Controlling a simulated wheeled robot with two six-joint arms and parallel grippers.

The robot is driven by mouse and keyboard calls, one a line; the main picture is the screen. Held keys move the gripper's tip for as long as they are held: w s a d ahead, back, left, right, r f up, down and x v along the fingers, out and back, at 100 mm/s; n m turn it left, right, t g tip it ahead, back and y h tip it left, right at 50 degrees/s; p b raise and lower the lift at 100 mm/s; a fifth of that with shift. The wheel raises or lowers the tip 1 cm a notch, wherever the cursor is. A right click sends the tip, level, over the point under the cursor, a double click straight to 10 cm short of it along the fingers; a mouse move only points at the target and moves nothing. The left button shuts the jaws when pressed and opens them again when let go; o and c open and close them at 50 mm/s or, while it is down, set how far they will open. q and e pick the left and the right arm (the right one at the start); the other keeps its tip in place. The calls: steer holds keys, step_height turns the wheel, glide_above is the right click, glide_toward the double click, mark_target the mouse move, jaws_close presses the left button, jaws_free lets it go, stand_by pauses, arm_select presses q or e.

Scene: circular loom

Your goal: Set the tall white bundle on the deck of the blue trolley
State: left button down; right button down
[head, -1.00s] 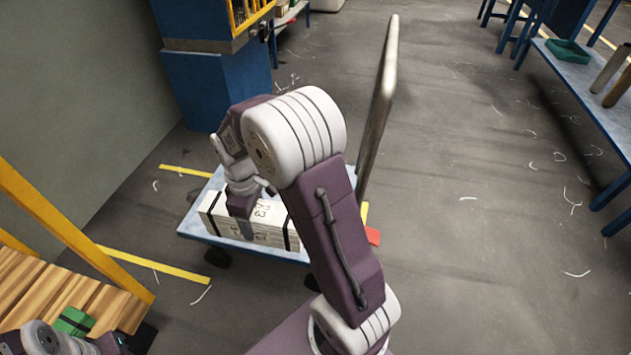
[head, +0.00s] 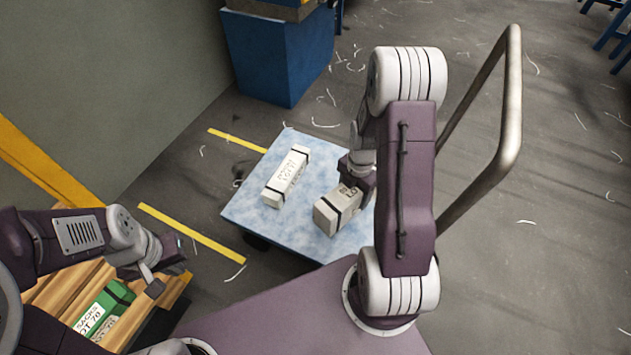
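The blue trolley's deck (head: 262,215) is in the middle of the head view. A white bundle (head: 289,175) with dark straps lies on its left part. A second white bundle (head: 326,217) with a dark strap is at the deck's middle, partly hidden by my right arm. I cannot tell which is the tall one, or whether the second touches the deck. My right gripper (head: 351,178) is at the second bundle; its fingers are mostly hidden. My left gripper (head: 152,281) is above the wooden pallet at lower left, apart from the trolley; its finger gap is unclear.
A green bundle (head: 103,309) lies on the wooden pallet (head: 58,285). The trolley's grey handle (head: 509,110) rises at right. A blue cabinet (head: 277,55) stands behind the trolley. Yellow floor lines (head: 190,232) run left of it. The floor at right is open, with scattered white scraps.

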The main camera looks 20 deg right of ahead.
steer(key=w+f+b, duration=0.3)
steer(key=w, duration=0.1)
steer(key=w+a+f+b, duration=0.1)
steer(key=w+f+b, duration=0.2)
steer(key=f, duration=0.1)
steer(key=w+f+b, duration=0.3)
steer(key=w+f, duration=0.1)
steer(key=shift+w+a+f, duration=0.1)
steer(key=shift+w+a, duration=0.1)
steer(key=shift+w, duration=0.1)
steer(key=shift+r, duration=0.2)
steer(key=shift+f, duration=0.15)
steer(key=shift+c, duration=1.4)
jaws_free()
